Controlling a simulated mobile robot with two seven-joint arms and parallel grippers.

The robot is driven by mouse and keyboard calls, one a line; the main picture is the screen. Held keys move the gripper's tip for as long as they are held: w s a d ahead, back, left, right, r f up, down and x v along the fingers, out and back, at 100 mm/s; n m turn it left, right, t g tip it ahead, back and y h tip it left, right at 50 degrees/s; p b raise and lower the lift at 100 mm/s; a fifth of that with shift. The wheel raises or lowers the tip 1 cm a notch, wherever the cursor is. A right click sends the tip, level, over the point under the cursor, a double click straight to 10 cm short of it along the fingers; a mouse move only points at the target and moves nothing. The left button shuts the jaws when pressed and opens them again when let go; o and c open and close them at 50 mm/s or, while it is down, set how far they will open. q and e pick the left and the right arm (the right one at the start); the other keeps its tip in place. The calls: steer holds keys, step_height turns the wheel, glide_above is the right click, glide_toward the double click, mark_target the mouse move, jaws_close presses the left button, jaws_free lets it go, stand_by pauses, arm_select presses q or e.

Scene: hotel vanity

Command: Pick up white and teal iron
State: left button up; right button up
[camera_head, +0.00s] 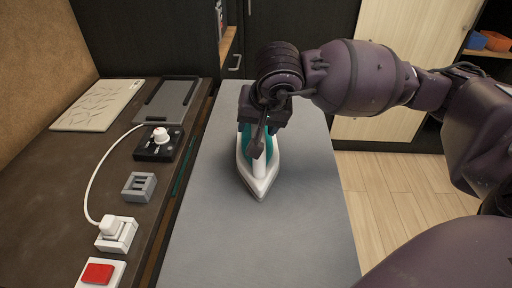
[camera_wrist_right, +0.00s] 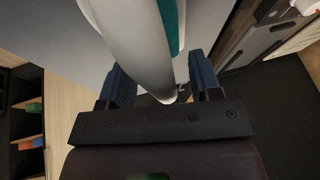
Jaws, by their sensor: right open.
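The white and teal iron (camera_head: 259,178) lies on the grey board in the head view, its pointed tip toward the bottom of the picture. My right gripper (camera_head: 258,138) is over the iron's rear part and hides much of the handle. In the right wrist view, the open fingers of the right gripper (camera_wrist_right: 162,82) stand on either side of a white and teal part of the iron (camera_wrist_right: 150,45). A gap shows beside the fingers; whether either touches the iron is unclear. My left gripper is not in view.
The grey board (camera_head: 225,245) is bare around the iron. On the dark counter at left are a knob box (camera_head: 158,144), a grey block (camera_head: 139,187), a white plug unit (camera_head: 117,235) with a cable, and a red-button box (camera_head: 98,273). Dark cabinets stand behind.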

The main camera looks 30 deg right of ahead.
steer(key=shift+r, duration=0.15)
jaws_close()
steer(key=shift+r, duration=0.1)
stand_by(1.1)
